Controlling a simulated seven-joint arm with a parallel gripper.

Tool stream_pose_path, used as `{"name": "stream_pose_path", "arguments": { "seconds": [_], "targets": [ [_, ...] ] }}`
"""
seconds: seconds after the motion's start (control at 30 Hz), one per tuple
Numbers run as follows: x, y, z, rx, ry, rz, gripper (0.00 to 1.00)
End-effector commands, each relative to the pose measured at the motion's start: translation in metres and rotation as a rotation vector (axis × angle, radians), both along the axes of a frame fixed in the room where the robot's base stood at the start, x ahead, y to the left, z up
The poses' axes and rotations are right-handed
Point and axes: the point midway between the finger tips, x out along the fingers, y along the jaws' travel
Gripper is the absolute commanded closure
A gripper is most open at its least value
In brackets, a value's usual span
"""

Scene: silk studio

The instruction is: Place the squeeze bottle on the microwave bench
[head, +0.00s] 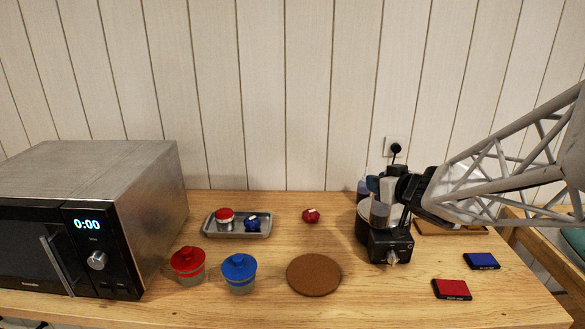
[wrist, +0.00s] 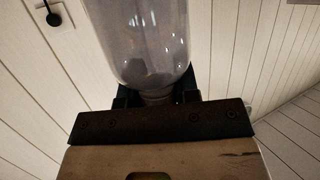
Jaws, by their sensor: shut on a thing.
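My gripper (head: 392,190) is at the right of the bench, above and beside the dark pot on the small black appliance. It is shut on a translucent greyish bottle, taken to be the squeeze bottle (wrist: 140,40). In the wrist view the jaws (wrist: 155,97) close around its narrow neck, and the wider body extends away from them. In the head view a greyish cylinder (head: 380,214) shows just below the jaws; its lower end is hard to make out against the pot. The microwave bench (head: 215,290) is a light wooden top bearing a silver microwave (head: 130,190) at left.
The black appliance (head: 391,246) and its pot (head: 362,226) stand close below my gripper. A dark bottle (head: 363,188) stands behind. Red-lidded (head: 188,263) and blue-lidded (head: 239,270) jars, a tray (head: 237,234), a cork mat (head: 314,275), red (head: 452,289) and blue (head: 482,261) pads lie around.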

Motion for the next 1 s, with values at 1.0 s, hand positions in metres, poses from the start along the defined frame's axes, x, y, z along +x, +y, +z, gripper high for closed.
{"name": "stream_pose_path", "arguments": {
  "seconds": [1.0],
  "targets": [
    [0.179, 0.067, -0.005, 0.000, 0.000, 0.326, 1.00]
  ]
}}
